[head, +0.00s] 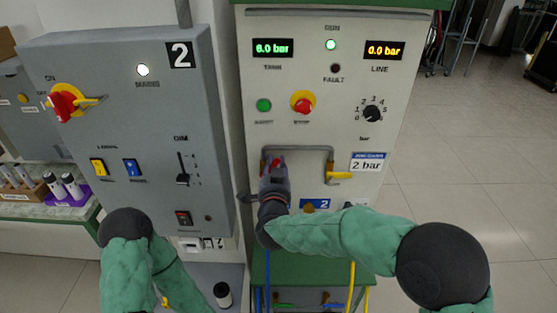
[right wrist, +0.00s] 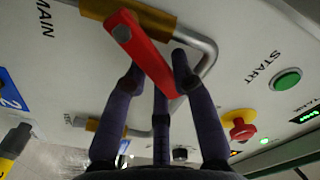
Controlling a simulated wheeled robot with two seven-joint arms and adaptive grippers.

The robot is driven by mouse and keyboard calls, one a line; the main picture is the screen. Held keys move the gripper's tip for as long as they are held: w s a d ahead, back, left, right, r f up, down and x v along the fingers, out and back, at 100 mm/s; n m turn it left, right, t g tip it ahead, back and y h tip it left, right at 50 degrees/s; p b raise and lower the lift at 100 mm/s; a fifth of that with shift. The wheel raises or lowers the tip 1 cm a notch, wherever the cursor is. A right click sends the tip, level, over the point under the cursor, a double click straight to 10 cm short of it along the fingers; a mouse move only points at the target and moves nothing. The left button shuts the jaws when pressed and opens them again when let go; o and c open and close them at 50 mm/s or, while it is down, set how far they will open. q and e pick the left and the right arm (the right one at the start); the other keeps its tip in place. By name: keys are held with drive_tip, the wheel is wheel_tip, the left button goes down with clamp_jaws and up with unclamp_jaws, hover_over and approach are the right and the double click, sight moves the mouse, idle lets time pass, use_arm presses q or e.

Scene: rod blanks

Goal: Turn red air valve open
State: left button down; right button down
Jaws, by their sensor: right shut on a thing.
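The red air valve handle (head: 276,163) sits on the left part of a grey pipe loop on the white panel, mostly hidden by my gripper in the head view. In the right wrist view the red handle (right wrist: 148,52) slants across the pipe from a brass-coloured valve body (right wrist: 150,19). My right gripper (head: 274,175) is shut on the handle, with fingers on both sides of it, as the right wrist view (right wrist: 158,75) shows. The LINE display (head: 384,50) reads 0.0 bar and the TANK display (head: 272,48) reads 6.0 bar. My left gripper is out of view.
A red stop button (head: 302,102), green start button (head: 264,105) and black dial (head: 372,113) are above. A grey cabinet (head: 135,120) stands left. Yellow and blue hoses hang below the panel.

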sight(265, 153)
drive_tip(key=n+p, duration=0.1)
drive_tip(key=a+n+p, duration=0.1)
drive_tip(key=n, duration=0.1)
drive_tip(key=r+n+p, duration=0.1)
drive_tip(key=shift+a+r+p, duration=0.1)
drive_tip(key=shift+a+p, duration=0.25)
drive_tip(key=shift+a+n+p, duration=0.3)
drive_tip(key=shift+n+p, duration=0.25)
drive_tip(key=shift+n, duration=0.3)
drive_tip(key=shift+a+n+p, duration=0.3)
drive_tip(key=shift+n+p, duration=0.2)
drive_tip(key=shift+n, duration=0.35)
drive_tip(key=c, duration=1)
unclamp_jaws()
drive_tip(key=shift+a, duration=0.1)
drive_tip(key=s, duration=1.2)
